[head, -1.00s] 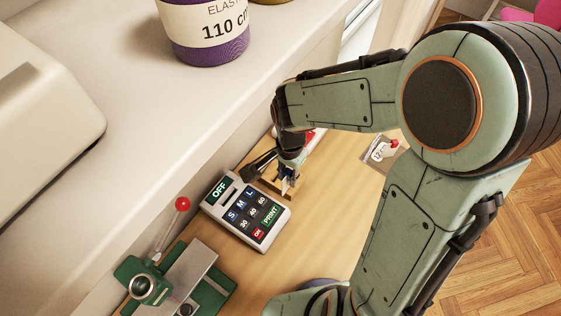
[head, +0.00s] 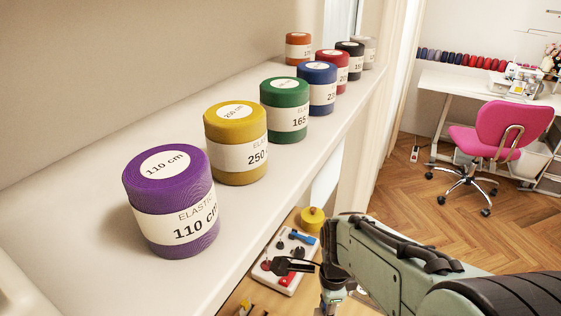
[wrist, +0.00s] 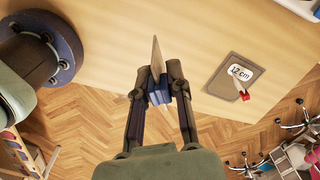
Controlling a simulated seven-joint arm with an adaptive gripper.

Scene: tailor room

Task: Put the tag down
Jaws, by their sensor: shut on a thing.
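My gripper (wrist: 160,90) is shut on a thin pale tag (wrist: 155,55), seen almost edge-on in the wrist view and sticking out past the blue finger pads. The tag is above the wooden worktop (wrist: 120,25), near its front edge; I cannot tell how high. To its right a dark flat tray (wrist: 222,90) lies on the worktop, with a white "12 cm" label and a red-ended piece on it. In the head view the fingertips and the tag do not show.
A shelf (head: 80,285) carries several elastic rolls, the purple one (head: 170,200) nearest. Below it stand a white panel with knobs (head: 290,262) and a yellow round object (head: 312,219). Bare worktop lies around the tray. A pink chair (head: 495,130) stands beyond, on the floor.

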